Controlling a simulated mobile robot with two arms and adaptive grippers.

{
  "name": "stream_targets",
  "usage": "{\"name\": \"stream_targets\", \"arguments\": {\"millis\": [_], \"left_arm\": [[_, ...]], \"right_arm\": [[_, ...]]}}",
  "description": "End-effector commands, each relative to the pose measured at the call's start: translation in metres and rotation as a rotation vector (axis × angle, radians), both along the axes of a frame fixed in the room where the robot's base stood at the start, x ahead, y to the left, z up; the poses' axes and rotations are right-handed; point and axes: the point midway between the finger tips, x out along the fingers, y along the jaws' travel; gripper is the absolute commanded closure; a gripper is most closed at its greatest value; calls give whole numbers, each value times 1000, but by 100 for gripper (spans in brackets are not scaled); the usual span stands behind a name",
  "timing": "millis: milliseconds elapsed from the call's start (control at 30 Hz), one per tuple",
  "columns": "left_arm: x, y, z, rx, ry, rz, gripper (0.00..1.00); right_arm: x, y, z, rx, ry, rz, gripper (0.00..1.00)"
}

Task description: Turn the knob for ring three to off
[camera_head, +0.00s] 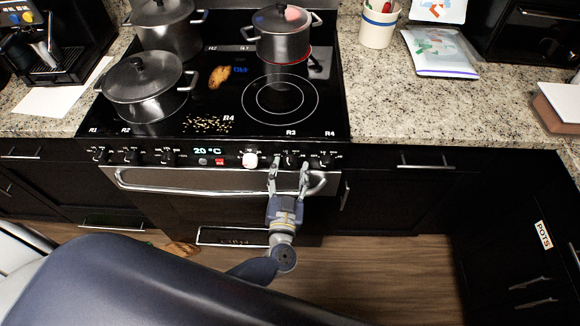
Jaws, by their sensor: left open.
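The black cooktop (215,75) has ring markings, with a bare ring (280,98) at the front right. The label R3 is printed on the front edge above a dark knob (291,160) on the control panel. My left gripper (290,165) is open in front of the panel, its two fingers on either side of this knob. I cannot tell whether they touch it. The fingers partly cover the knob, and its setting is too small to read. Another dark knob (325,159) is to the right, under the R4 label. My right gripper is not in view.
Lidded pots stand at front left (146,88), back left (167,28) and back right (283,36); the last has a red glowing edge beneath. The oven handle (200,187) runs below the panel. Crumbs (207,123) lie on the cooktop.

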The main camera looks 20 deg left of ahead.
Motion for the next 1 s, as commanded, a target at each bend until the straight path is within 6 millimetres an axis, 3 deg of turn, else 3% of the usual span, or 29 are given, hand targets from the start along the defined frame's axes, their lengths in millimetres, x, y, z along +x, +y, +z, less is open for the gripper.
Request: {"name": "stream_targets", "arguments": {"millis": [400, 433, 600, 633, 1000], "left_arm": [[11, 2, 0, 0, 0, 0, 46], [11, 2, 0, 0, 0, 0, 49], [11, 3, 0, 0, 0, 0, 87], [11, 3, 0, 0, 0, 0, 91], [10, 3, 0, -36, -10, 1, 91]], "right_arm": [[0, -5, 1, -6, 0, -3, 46], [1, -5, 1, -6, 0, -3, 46], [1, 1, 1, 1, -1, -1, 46], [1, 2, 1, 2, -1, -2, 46], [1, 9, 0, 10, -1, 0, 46]]}}
